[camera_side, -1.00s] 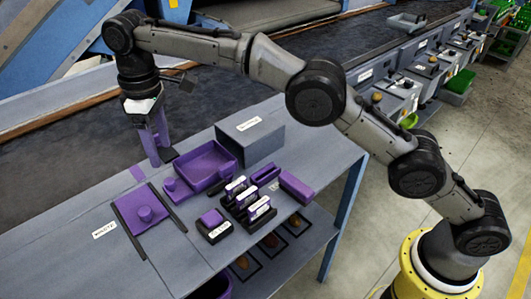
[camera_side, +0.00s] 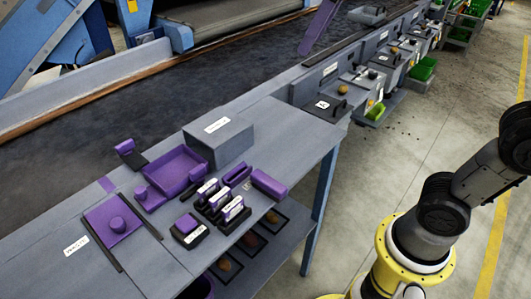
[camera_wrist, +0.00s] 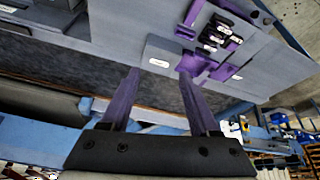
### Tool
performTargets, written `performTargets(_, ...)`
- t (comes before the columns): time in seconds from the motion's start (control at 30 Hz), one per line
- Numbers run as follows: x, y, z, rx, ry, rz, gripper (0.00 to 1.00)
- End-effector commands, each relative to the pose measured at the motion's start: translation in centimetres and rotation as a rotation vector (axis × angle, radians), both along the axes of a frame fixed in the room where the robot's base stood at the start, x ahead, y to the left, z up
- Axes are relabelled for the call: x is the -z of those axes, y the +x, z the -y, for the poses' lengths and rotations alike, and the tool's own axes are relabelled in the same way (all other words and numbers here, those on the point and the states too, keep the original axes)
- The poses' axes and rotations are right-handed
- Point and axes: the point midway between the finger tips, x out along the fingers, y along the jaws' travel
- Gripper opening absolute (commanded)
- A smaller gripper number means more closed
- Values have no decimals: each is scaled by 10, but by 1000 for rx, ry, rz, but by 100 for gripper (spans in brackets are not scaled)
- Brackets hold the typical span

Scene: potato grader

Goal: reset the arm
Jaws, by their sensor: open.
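My gripper (camera_wrist: 158,74) shows in the wrist view as two purple fingers, spread apart with nothing between them. In the side view, a purple bar (camera_side: 319,27) at the top edge looks like one of its fingers, though the rest is out of frame. The upper arm leaves that view at the right. The fingers are clear of the table (camera_side: 285,125). A small purple block with a black base (camera_side: 128,152) stands at the table's back, left of the purple tray (camera_side: 172,172).
A grey box (camera_side: 218,142), a purple plate with a round knob (camera_side: 113,222) and several labelled purple pieces (camera_side: 222,203) are on the table. A dark conveyor belt (camera_side: 190,92) runs behind. Several grey bins line its right part. The floor at right is open.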

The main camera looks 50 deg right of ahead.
Motion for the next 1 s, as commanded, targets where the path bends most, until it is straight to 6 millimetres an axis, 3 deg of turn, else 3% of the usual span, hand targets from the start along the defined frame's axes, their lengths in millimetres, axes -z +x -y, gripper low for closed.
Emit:
performTargets(0.1, 27, -46, 18, 70, 12, 32, 62)
performTargets(0.3, 91, -103, 34, 166, 31, 66, 62)
performTargets(0.43, 135, -126, 37, 205, 41, 64, 62)
performTargets(0.57, 168, -134, 36, 224, 48, 40, 62)
performTargets(0.63, 175, -133, 36, 234, 53, 45, 62)
performTargets(1.0, 170, -127, 36, 245, 63, 74, 62)
